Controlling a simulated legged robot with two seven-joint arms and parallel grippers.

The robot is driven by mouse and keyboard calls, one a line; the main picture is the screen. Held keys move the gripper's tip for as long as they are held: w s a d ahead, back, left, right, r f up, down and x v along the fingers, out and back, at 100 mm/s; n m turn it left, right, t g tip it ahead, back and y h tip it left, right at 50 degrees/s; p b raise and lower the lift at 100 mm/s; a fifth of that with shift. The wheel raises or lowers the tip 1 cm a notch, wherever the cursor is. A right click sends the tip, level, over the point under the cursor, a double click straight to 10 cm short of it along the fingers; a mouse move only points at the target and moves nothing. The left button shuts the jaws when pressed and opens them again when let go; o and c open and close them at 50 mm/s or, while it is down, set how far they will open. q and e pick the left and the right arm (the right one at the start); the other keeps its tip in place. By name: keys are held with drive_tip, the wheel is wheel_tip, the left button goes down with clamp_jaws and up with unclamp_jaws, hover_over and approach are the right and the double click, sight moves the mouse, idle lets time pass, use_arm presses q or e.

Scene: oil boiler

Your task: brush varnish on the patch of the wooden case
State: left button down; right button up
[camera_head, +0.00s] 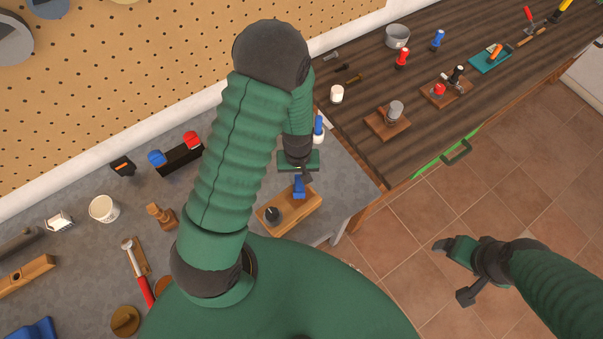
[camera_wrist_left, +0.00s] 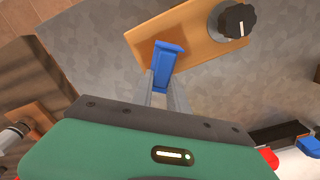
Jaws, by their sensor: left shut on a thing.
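The wooden case (camera_head: 290,214), a light wood block with a black knob (camera_head: 272,214) at one end, lies near the bench edge. It also shows at the top of the left wrist view (camera_wrist_left: 200,48). My left gripper (camera_head: 301,178) is shut on a blue tool (camera_head: 299,189), seen in the left wrist view (camera_wrist_left: 168,58) overlapping the case's near edge. I cannot tell whether it touches the case. No bristles show, and I cannot make out the patch.
A blue-and-white bottle (camera_head: 319,128) stands behind my left gripper. A dark wood bench (camera_head: 440,75) with several fittings is at the right. A white cup (camera_head: 103,209), a red-handled hammer (camera_head: 138,272) and a black block with blue and red caps (camera_head: 180,157) are left on the grey bench (camera_head: 75,180).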

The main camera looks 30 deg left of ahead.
use_arm(q)
drive_tip(key=shift+w+d, duration=0.2)
drive_tip(key=shift+w, duration=0.45)
drive_tip(key=shift+w+d, duration=0.2)
drive_tip(key=shift+w, duration=0.4)
drive_tip(key=shift+s+a, duration=0.15)
drive_tip(key=shift+s, duration=0.5)
drive_tip(key=shift+s+a, duration=0.2)
drive_tip(key=shift+s, duration=0.4)
drive_tip(key=shift+w+d, duration=0.1)
drive_tip(key=shift+w, duration=0.55)
wheel_tip(320, 180, up, 7)
drive_tip(key=p, duration=0.6)
